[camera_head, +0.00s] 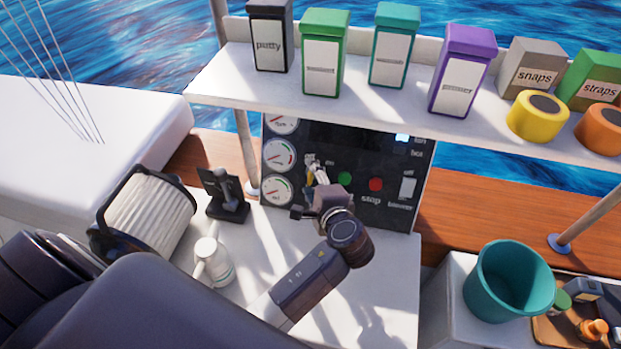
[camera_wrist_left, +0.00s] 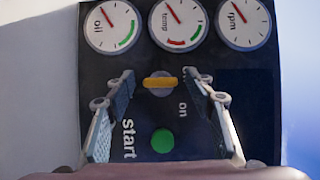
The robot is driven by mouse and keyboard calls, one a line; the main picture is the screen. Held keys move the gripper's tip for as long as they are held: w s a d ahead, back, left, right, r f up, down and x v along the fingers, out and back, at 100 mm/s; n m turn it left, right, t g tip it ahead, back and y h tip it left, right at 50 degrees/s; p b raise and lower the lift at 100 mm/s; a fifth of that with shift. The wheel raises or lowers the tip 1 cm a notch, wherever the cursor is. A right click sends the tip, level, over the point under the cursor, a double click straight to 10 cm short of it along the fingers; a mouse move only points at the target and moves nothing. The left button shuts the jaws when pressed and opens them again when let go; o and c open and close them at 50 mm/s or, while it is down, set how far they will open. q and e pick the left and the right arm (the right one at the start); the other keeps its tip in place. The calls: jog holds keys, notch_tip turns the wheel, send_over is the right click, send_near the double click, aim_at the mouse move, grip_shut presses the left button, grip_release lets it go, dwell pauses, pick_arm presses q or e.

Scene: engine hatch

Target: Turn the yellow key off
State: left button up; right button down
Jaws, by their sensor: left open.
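The yellow key (camera_wrist_left: 160,83) is on the dark panel, between the gauges and the green button in the left wrist view. Its bar lies left to right there, on a round base. My left gripper (camera_wrist_left: 163,78) is open, one finger on each side of the key, with gaps between the fingers and the key. In the head view my left gripper (camera_head: 313,168) is in front of the panel (camera_head: 345,205) and partly hides the key. My right gripper is not in view.
A green button (camera_head: 345,178), a red stop button (camera_head: 376,184) and a white switch (camera_head: 407,187) are right of the key. Gauges (camera_head: 278,156) are left. A shelf (camera_head: 225,85) with boxes overhangs the panel.

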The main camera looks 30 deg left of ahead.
pick_arm(q)
jog(key=v, duration=0.7)
jog(key=shift+s, duration=0.1)
dwell(0.4)
